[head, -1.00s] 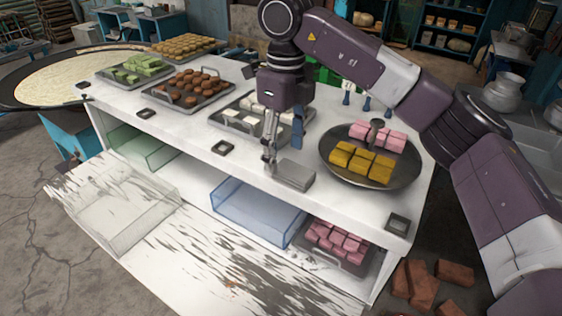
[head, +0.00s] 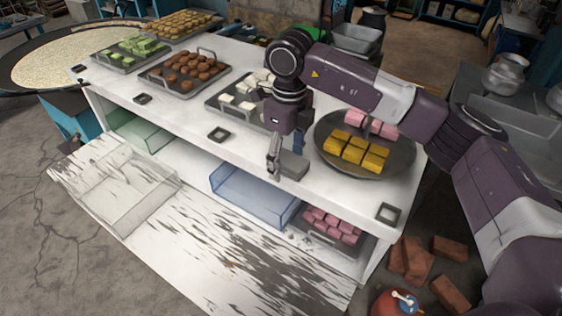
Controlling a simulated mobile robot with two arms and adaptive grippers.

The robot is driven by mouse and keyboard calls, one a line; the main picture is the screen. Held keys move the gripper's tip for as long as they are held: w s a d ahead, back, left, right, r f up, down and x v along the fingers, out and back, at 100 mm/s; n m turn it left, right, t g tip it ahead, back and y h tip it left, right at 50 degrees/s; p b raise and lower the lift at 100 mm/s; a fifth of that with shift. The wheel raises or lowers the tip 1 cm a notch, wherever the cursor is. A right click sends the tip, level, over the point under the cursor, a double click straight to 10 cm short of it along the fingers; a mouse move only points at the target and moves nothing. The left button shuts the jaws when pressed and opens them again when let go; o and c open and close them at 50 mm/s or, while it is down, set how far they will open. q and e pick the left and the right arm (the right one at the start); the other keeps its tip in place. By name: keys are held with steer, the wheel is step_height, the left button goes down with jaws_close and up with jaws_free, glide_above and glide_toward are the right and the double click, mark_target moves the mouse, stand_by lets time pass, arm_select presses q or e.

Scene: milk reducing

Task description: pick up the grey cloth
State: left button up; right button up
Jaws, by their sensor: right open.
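The grey cloth (head: 293,164) is a small folded, block-like piece on the white counter near its front edge, left of the round pan. My right gripper (head: 274,170) points down at the cloth's left end, with its fingers open. The fingers and wrist hide part of the cloth. I cannot tell whether a finger touches it. My left gripper is not in view.
The round pan (head: 400,160) with yellow and pink blocks stands close on the right. A tray (head: 222,112) of white blocks is behind my gripper. Trays of brown (head: 185,85) and green pieces stand further left. Clear counter lies left of the cloth.

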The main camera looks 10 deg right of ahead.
steer(key=shift+s+a+r, duration=0.1)
steer(key=shift+s, duration=0.1)
steer(key=shift+c, duration=1.6)
steer(key=shift+w+d+f, duration=0.2)
steer(key=shift+w+d, duration=0.15)
steer(key=shift+w, duration=0.15)
steer(key=c, duration=0.5)
steer(key=shift+w, duration=0.15)
steer(key=c, duration=0.4)
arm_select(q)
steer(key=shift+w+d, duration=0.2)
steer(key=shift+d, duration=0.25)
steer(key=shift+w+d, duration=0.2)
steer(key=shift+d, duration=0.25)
arm_select(e)
steer(key=shift+r, duration=0.1)
